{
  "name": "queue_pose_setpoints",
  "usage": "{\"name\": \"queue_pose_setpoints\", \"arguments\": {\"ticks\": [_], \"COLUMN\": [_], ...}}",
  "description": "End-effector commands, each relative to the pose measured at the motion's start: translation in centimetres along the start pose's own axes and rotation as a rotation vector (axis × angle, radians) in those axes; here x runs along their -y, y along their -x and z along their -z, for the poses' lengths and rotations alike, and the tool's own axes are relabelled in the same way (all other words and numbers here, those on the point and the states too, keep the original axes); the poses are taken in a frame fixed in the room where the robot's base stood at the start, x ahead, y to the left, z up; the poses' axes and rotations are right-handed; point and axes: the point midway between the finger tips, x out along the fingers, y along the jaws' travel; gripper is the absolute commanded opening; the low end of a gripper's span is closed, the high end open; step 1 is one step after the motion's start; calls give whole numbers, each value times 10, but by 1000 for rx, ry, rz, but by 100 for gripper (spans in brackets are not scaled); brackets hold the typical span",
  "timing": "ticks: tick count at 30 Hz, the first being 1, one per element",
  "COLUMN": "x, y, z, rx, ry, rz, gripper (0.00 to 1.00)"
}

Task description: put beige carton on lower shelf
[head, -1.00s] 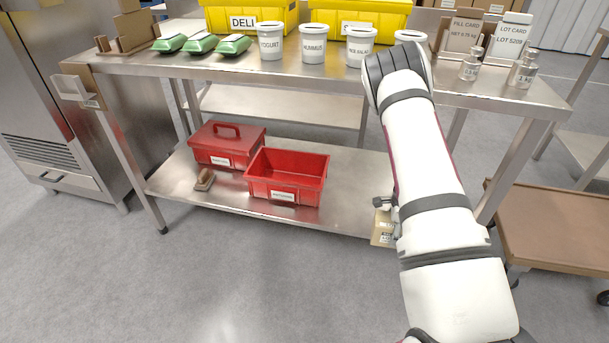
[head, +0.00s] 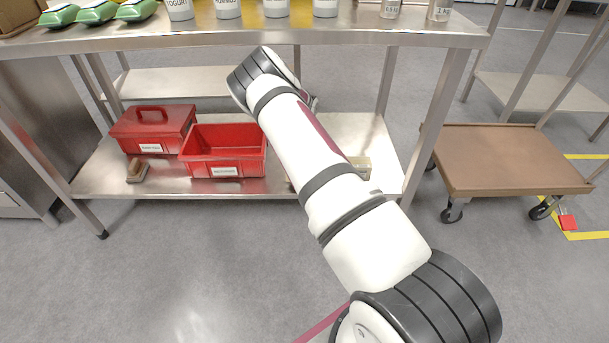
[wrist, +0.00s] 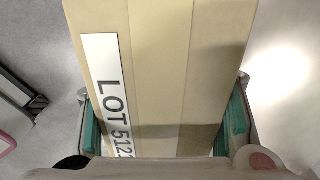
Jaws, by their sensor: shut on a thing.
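The beige carton (wrist: 160,60) fills the middle of the wrist view, with a white label reading "LOT 512" and a cut-off character. My gripper (wrist: 162,120) is shut on it, with a teal pad against each side. In the head view a small beige part of the carton (head: 360,166) shows past my arm, at the front right of the lower shelf (head: 365,132). My arm hides the gripper and most of the carton there. I cannot tell whether the carton touches the shelf.
A red open bin (head: 224,168), a lidded red box (head: 150,130) and a small brown block (head: 137,171) occupy the lower shelf's left. The steel tabletop (head: 350,38) overhangs it. A brown cart (head: 500,160) stands right.

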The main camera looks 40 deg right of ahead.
Motion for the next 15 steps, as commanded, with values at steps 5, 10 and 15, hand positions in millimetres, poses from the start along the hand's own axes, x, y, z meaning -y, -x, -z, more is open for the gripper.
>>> {"name": "queue_pose_setpoints", "arguments": {"ticks": [5, 10, 15], "x": [-1, 0, 0], "y": [-24, -34, -32], "z": [1, 1, 1], "rx": [-2, -1, 0], "ry": [0, 1, 0], "rz": [-1, 0, 1], "gripper": [0, 0, 0]}}
